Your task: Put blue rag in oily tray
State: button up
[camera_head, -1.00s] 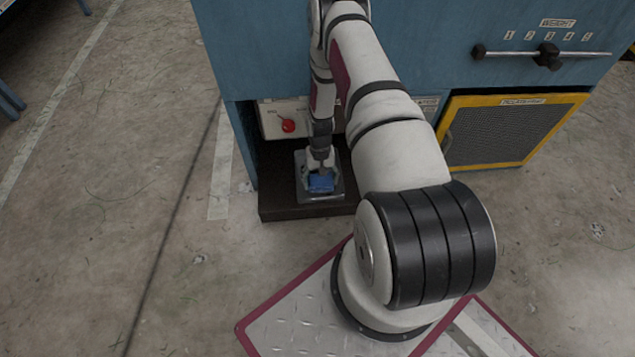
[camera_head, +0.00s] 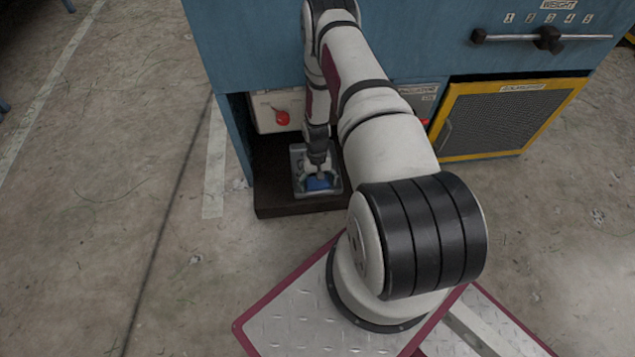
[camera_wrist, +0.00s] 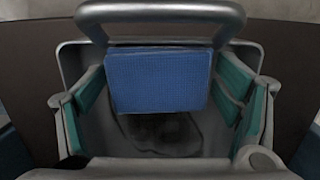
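The blue rag (camera_head: 318,184) lies in the grey tray (camera_head: 298,190) on the dark low shelf of the blue cabinet. In the wrist view the rag (camera_wrist: 158,80) is a flat blue rectangle toward the far side of the tray (camera_wrist: 85,55). A dark oily stain (camera_wrist: 160,132) shows on the tray floor nearer the camera. My gripper (camera_wrist: 160,92) is open, with its teal-padded fingers spread on either side of the rag. I cannot tell whether the pads touch it. In the head view my gripper (camera_head: 318,172) is low over the tray and partly hides it.
The dark shelf (camera_head: 275,205) carries the tray inside an open bay of the blue cabinet (camera_head: 235,50). A panel with a red knob (camera_head: 281,117) is behind. A yellow-framed mesh door (camera_head: 510,120) is at right. The concrete floor (camera_head: 90,220) at left is clear.

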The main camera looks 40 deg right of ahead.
dwell(0.3)
jog(key=r+p, duration=0.1)
jog(key=r, duration=0.1)
jog(key=r+p, duration=0.1)
jog(key=r, duration=0.2)
jog(key=w+r+p, duration=0.1)
jog(key=r, duration=0.1)
jog(key=shift+d+r+p, duration=0.3)
jog(key=shift+r, duration=0.1)
jog(key=shift+s, duration=0.1)
